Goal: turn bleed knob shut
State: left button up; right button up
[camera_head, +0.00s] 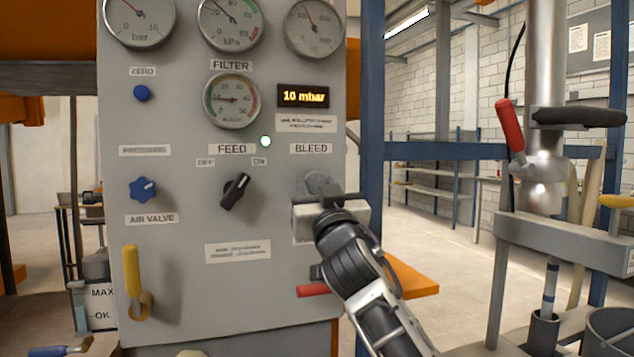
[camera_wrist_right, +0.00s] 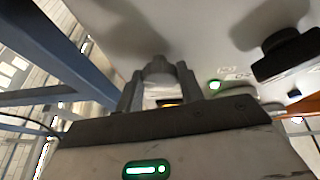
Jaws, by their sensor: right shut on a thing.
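The grey bleed knob (camera_head: 319,180) sits under the BLEED label on the upright grey panel (camera_head: 200,300). My right gripper (camera_head: 322,194) is at the knob, shut on it, and its body hides most of the knob in the head view. In the right wrist view the two fingers of the gripper (camera_wrist_right: 160,82) stand on either side of the rounded knob (camera_wrist_right: 159,66). The knob's exact turn angle cannot be read. My left gripper is not in view.
The black feed switch (camera_head: 235,191) is left of the knob, with a lit green lamp (camera_head: 265,141) above. A display (camera_head: 303,96) reads 10 mbar. A red handle (camera_head: 313,290) sits below my gripper. A blue post (camera_head: 372,150) stands close right of the panel.

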jog(key=n+g+y+p, duration=0.2)
jog(key=n+g+p, duration=0.1)
jog(key=n, duration=0.5)
jog(key=n+g+y+p, duration=0.2)
jog(key=n+g+p, duration=0.1)
jog(key=n, duration=0.6)
jog(key=d+r+n+g+y+p, duration=0.1)
jog(key=n+p, duration=0.3)
jog(key=n, duration=0.5)
jog(key=shift+w+g+y, duration=0.2)
jog(key=shift+g+y, duration=0.4)
jog(key=shift+g, duration=0.3)
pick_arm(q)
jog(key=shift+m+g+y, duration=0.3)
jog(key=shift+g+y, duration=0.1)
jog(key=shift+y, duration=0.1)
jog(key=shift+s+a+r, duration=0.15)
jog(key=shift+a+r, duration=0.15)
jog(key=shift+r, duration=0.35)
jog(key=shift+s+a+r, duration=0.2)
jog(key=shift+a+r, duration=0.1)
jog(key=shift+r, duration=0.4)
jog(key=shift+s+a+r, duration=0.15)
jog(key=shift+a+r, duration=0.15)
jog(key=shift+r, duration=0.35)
pick_arm(e)
jog(key=shift+n+g+h, duration=0.3)
jog(key=shift+n, duration=0.7)
